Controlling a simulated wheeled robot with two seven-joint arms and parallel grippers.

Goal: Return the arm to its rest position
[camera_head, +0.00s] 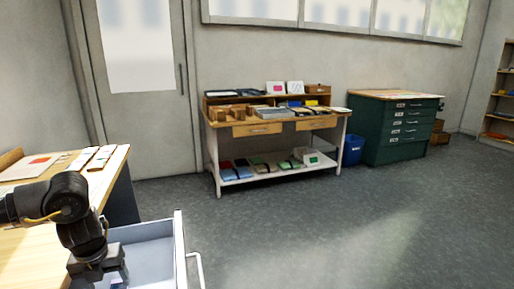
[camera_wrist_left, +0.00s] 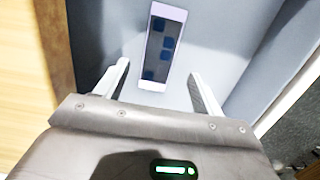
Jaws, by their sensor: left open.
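My left arm comes in from the left in the head view and bends down at the elbow. My left gripper (camera_head: 102,276) points down over the open drawer (camera_head: 178,245) beside the wooden table. In the left wrist view its two fingers (camera_wrist_left: 158,69) are spread with nothing held between them. A pale strip with dark blue squares (camera_wrist_left: 153,85) lies in the drawer below, lined up with the gap between the fingers and seemingly apart from them. My right gripper is not in view.
The wooden table (camera_head: 30,245) with cards and sheets is at the left. A workbench (camera_head: 262,129) with boxes and books stands by the wall, with a blue bin (camera_head: 352,150) and green cabinet (camera_head: 398,130) to its right. The grey floor (camera_head: 320,220) is clear.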

